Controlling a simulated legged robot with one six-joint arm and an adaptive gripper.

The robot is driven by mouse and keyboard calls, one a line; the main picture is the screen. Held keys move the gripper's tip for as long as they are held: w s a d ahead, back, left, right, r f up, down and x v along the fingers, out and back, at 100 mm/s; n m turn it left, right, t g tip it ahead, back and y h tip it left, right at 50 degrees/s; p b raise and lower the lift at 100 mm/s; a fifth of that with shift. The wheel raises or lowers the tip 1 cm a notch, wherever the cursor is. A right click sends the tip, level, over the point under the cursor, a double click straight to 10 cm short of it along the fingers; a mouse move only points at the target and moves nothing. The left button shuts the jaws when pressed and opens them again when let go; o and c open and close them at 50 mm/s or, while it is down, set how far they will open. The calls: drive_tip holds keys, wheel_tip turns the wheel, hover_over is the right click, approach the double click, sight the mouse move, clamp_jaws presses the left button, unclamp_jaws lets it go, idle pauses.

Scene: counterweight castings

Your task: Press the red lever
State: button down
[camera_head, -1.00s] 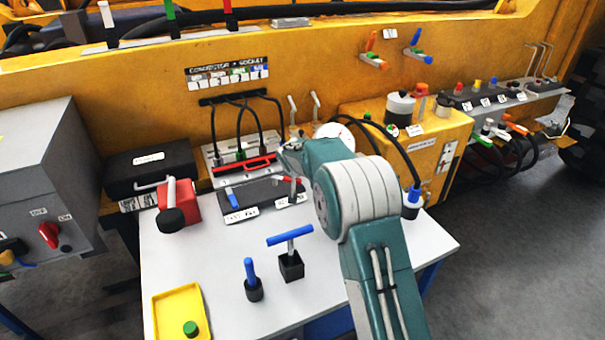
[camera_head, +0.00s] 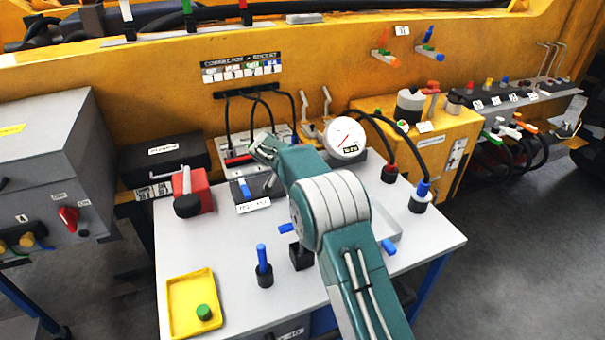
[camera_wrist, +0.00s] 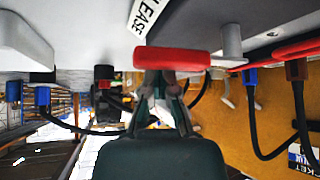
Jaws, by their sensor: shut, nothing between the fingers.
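The red lever (camera_wrist: 172,60) shows in the wrist view as a thick red bar with a grey post at its right end. It lies across the tips of my gripper (camera_wrist: 160,78), whose fingers are together and empty. The bar hides the fingertips, and I cannot tell whether they touch it. A white label (camera_wrist: 148,15) ending in "EASE" is beside the lever. In the head view my arm covers the lever, and the arm's far end (camera_head: 265,148) is over the back of the white table (camera_head: 225,255).
Black cables hang from a socket panel (camera_head: 243,70) behind the arm. A round gauge (camera_head: 345,138) stands to its right. A red block with a black knob (camera_head: 191,192) is to the left. A yellow tray (camera_head: 180,310) and blue-handled stick (camera_head: 263,262) are in front.

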drive_tip(key=shift+s+a+m+g, duration=0.25)
drive_tip(key=shift+a+m+g, duration=0.05)
drive_tip(key=shift+m, duration=0.2)
drive_tip(key=shift+s+a, duration=0.15)
drive_tip(key=shift+a, duration=0.05)
drive_tip(key=shift+s+a+f, duration=0.1)
drive_tip(key=shift+a, duration=0.05)
drive_tip(key=d, duration=0.1)
drive_tip(key=w+d, duration=0.1)
drive_tip(key=d, duration=0.1)
drive_tip(key=shift+w+d+r, duration=0.15)
drive_tip(key=shift+w+r, duration=0.1)
drive_tip(key=shift+r, duration=0.05)
drive_tip(key=w+a+v, duration=0.1)
drive_tip(key=v, duration=0.8)
drive_tip(key=shift+w, duration=0.35)
drive_tip(key=shift+d+r, duration=0.1)
drive_tip(key=shift+r, duration=0.1)
